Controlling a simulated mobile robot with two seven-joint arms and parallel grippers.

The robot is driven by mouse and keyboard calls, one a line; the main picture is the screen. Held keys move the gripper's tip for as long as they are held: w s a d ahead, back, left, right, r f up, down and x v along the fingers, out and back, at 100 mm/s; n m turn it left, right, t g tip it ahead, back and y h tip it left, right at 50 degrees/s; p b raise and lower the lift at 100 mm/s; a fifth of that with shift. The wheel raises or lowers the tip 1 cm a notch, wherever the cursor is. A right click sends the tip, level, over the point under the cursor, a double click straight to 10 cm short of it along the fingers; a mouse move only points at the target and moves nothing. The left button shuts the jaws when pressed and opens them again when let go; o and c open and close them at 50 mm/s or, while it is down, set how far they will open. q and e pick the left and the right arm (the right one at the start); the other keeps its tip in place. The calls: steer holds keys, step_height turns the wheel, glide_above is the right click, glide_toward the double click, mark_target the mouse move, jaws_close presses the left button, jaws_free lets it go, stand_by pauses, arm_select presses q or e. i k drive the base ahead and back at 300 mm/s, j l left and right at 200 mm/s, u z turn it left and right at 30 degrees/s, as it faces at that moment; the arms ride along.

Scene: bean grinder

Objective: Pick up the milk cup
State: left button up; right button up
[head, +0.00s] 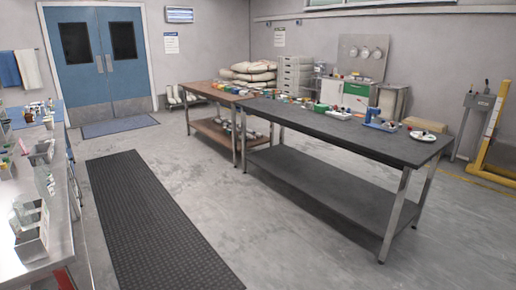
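I cannot make out a milk cup for certain at this distance. Many small items stand on the dark-topped table (375,146), on the brown table (200,88) behind it and on the metal counter (62,225) at the left edge. They are too small to tell apart. A grey metal container (30,243) stands near the front of the counter. Neither of my grippers shows in the head view.
A black ribbed mat (150,220) lies on the floor between the counter and the tables. Bare concrete floor (270,235) is clear in front of the dark table. Blue double doors (98,55) are at the back left. A yellow frame (490,135) stands at the right.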

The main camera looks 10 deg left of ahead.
mark_target(49, 125)
steer(key=i+l+u, duration=0.15)
steer(key=i, duration=0.25)
steer(key=i+l+u, duration=0.15)
steer(key=i, duration=0.3)
steer(key=i+l+u, duration=0.15)
steer(key=i, duration=0.25)
steer(key=i+j+u, duration=0.1)
steer(key=i+u, duration=0.6)
steer(key=i, duration=0.15)
steer(key=i+l+u, duration=0.15)
steer(key=i+u, duration=0.35)
steer(key=i, duration=1.5)
steer(key=i+z, duration=0.1)
steer(key=i, duration=1.55)
steer(key=i+l+u, duration=0.1)
steer(key=i+u, duration=0.15)
steer(key=i, duration=0.2)
steer(key=i+l+u, duration=0.2)
steer(key=i, duration=0.25)
steer(key=i+l+u, duration=0.25)
steer(key=i, duration=0.15)
steer(key=i+l+u, duration=0.7)
steer(key=u, duration=0.15)
